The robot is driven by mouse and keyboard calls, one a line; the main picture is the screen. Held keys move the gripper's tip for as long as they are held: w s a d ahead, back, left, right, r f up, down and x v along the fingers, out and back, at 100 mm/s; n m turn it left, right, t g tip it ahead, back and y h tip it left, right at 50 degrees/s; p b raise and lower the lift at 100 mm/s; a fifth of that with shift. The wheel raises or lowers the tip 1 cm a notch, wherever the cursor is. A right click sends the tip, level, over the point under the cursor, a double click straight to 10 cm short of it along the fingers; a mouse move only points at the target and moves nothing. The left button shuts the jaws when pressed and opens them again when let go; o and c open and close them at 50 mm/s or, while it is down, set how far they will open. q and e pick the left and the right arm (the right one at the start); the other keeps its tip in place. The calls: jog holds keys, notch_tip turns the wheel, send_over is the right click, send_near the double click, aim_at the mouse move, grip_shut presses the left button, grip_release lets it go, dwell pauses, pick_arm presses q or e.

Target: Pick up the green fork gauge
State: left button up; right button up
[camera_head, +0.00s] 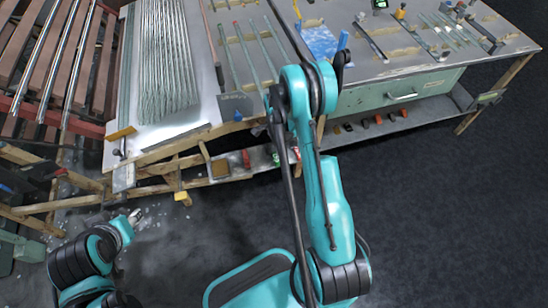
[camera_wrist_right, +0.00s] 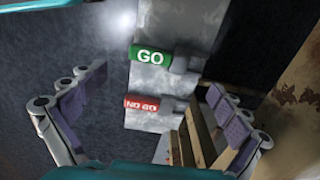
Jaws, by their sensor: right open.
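The green fork gauge (camera_wrist_right: 150,56), marked GO, shows in the right wrist view against a worn grey metal plate. A grey metal part joins its right end. My right gripper (camera_wrist_right: 158,82) is open, its padded fingers spread to either side of the plate. No finger visibly touches the gauge. In the head view my right arm hides most of this gripper. A small green patch (camera_head: 276,158) beside the arm may be the gauge. My left gripper (camera_head: 135,216) is small at the lower left, away from the bench; its opening is unclear.
A red gauge (camera_wrist_right: 142,104) marked NO GO sits just below the green one. Wooden slats (camera_wrist_right: 196,140) and a worn panel (camera_wrist_right: 292,85) are close on the right. The workbench (camera_head: 385,72) holds glass tubes (camera_head: 165,65) and tools. Dark floor is clear at right.

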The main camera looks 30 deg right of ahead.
aim_at(275, 155)
notch_tip(275, 155, down, 7)
jog(key=b, duration=0.3)
jog(key=shift+r, duration=0.1)
jog(key=shift+c, duration=0.9)
jog(key=shift+r, duration=0.1)
jog(key=c, duration=1.4)
jog(key=shift+c, duration=0.3)
